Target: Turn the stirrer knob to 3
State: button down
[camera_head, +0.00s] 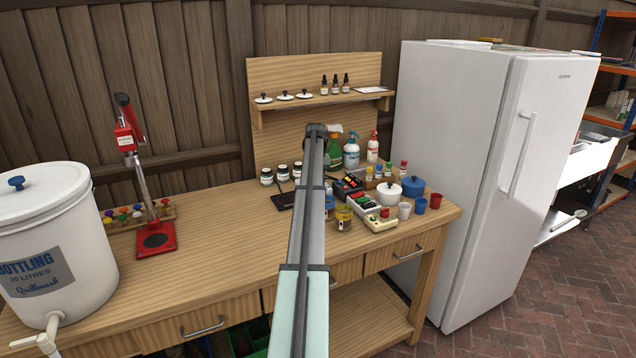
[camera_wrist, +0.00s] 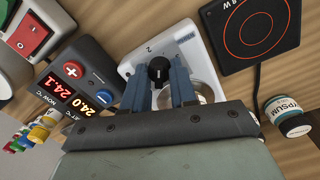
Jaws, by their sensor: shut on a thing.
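The stirrer (camera_wrist: 135,67) is a pale box with a black round knob (camera_wrist: 158,68), seen in the wrist view at upper middle. A numeral 2 shows on its face just above the knob. My gripper (camera_wrist: 159,82) has its two blue fingers on either side of the knob and is shut on it. The knob's pointer is too small to read, so I cannot tell its setting. A round, shiny part of the stirrer's top is partly hidden behind the right finger. In the head view my arm hides the stirrer and most of the gripper.
A heater controller (camera_wrist: 75,85) with red digits and a box with a red switch (camera_wrist: 30,35) sit left of the stirrer. A black hot plate (camera_wrist: 250,30) and a gypsum jar (camera_wrist: 288,115) are at right.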

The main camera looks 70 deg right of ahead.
jog(key=shift+m, duration=1.1)
jog(key=c, duration=0.9)
grip_release()
jog(key=shift+r, duration=0.1)
notch_tip(320, 180, up, 14)
jog(key=shift+w, duration=0.3)
